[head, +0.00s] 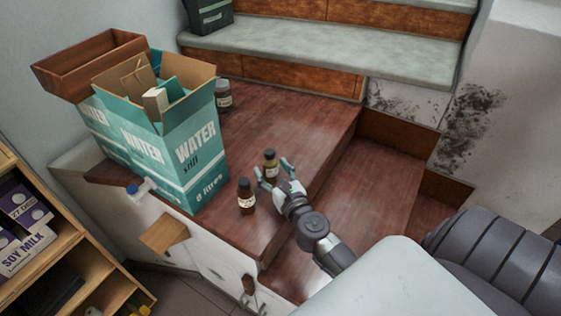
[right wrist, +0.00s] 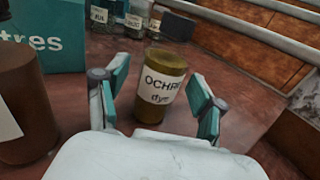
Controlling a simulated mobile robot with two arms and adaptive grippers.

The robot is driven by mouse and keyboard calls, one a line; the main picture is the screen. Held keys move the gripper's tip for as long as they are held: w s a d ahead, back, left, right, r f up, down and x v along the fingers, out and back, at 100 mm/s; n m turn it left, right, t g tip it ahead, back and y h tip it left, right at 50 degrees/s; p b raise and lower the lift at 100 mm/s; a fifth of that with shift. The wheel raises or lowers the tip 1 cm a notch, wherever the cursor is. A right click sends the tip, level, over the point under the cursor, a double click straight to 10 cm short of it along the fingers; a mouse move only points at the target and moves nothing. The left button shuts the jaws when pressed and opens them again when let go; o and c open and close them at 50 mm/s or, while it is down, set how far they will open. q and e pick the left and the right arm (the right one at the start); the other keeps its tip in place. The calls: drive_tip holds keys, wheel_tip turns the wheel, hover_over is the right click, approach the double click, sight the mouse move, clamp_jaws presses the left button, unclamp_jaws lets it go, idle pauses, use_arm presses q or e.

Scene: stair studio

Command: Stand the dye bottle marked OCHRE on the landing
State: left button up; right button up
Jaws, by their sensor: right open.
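The OCHRE dye bottle (head: 270,158) stands upright on the reddish-brown wooden landing (head: 300,115). Whether the bottle is fully between the pads is hard to tell. My left gripper is not in view.
A dark brown bottle (head: 246,196) stands close by, left of my gripper; it also fills the left of the wrist view (right wrist: 25,105). A large WATER carton (head: 185,165) stands further left. Several labelled bottles (right wrist: 137,20) stand behind. A lower step (head: 365,190) drops off at right.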

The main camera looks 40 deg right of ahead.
drive_tip(key=s+a+b, duration=0.2)
drive_tip(key=s+b, duration=0.1)
drive_tip(key=s, duration=0.8)
drive_tip(key=shift+s, duration=0.3)
